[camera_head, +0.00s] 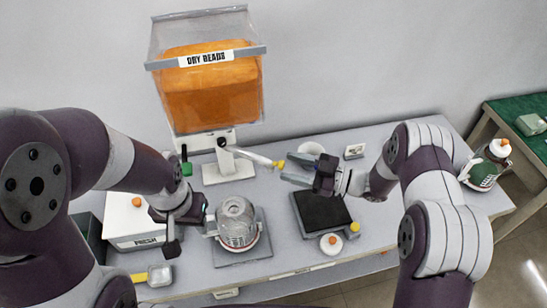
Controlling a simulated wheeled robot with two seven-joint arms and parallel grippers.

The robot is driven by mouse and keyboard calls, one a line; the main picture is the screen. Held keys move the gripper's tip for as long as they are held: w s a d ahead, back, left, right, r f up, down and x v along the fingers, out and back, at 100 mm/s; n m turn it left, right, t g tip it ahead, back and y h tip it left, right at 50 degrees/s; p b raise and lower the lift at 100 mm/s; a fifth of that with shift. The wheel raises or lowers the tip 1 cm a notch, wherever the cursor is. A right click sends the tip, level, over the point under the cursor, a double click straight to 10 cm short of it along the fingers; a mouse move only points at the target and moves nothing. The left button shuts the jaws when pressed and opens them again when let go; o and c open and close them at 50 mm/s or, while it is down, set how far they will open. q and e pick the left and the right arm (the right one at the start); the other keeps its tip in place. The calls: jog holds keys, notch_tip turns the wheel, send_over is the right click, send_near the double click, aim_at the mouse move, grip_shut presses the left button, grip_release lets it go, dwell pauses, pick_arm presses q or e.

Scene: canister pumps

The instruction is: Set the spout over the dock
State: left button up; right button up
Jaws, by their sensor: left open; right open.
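A clear hopper of orange beads marked "DRY BEADS" (207,85) stands at the back left of the bench. Below it is a grey stand (228,172) with a white arm (255,157) reaching right to a yellow tip; this looks like the spout. A clear upturned jar (238,222) sits on a grey plate (238,258), perhaps the dock; I cannot tell for sure. My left gripper (178,232) is open, left of the jar, beside a white box. My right gripper (292,170) is open, its fingers pointing left near the arm's tip. It holds nothing visible.
The white box marked "FRESH" (132,218) has an orange knob. A black-topped pad (322,211) lies right of the jar, a white round lid (332,244) before it. A green-labelled bottle (487,166) stands far right. The bench between pad and bottle is partly clear.

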aim_at(273, 163)
jog(key=p+x, duration=0.1)
jog(key=x, duration=0.4)
jog(key=shift+r, duration=0.1)
jog(key=shift+w+a, duration=0.1)
jog(key=shift+a, duration=0.25)
grip_shut()
